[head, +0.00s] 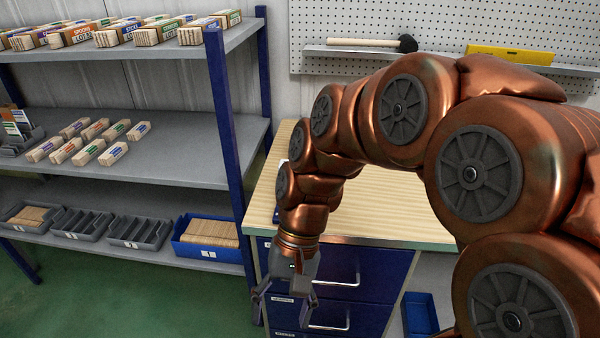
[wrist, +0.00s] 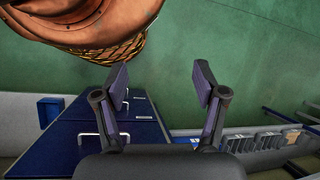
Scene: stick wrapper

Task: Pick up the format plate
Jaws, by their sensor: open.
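I cannot make out with certainty which thing is the format plate. A flat yellow piece (head: 510,54) lies on the narrow ledge of the pegboard at the upper right in the head view, but I cannot tell if it is a format plate. My gripper (head: 282,300) hangs pointing down in front of the blue drawers (head: 365,290), below the worktop. In the wrist view my gripper (wrist: 161,83) is open, with nothing between its two fingers. It is well apart from the yellow piece.
The wooden worktop (head: 395,226) is partly hidden by my arm. A grey shelf rack (head: 170,165) on the left holds boxes of sticks, small bundles and bins. A blue bin (head: 420,312) is right of the drawers. A dark-headed mallet (head: 370,43) lies on the ledge. Green floor (wrist: 240,50) is open.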

